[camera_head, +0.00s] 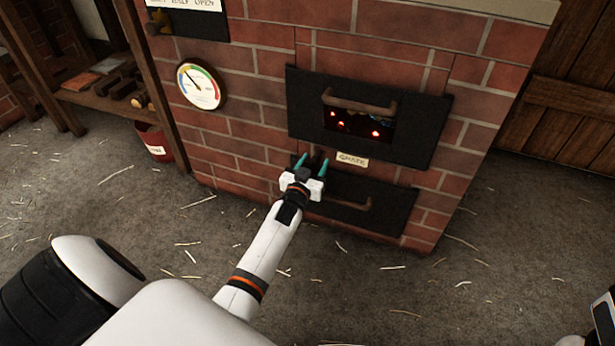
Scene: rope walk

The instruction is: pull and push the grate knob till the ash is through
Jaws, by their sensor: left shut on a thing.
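The grate knob (315,157) is a small dark piece on the front of the brick furnace, left of a paper label reading GRATE (352,159). My left gripper (312,165) has its teal fingertips on either side of the knob and is shut on it. The gripper hides most of the knob and its rod. Embers glow red in the opening of the upper black door (430,130). The ash and the grate bars cannot be made out. My right gripper is not in view; only a bit of my right arm shows at the lower right corner.
A lower black door (395,208) with a rusty handle (348,203) is just below the knob. A dial gauge (201,85) is on the bricks to the left. A red bucket (155,142) stands by a wooden shelf. The straw-strewn floor in front is clear.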

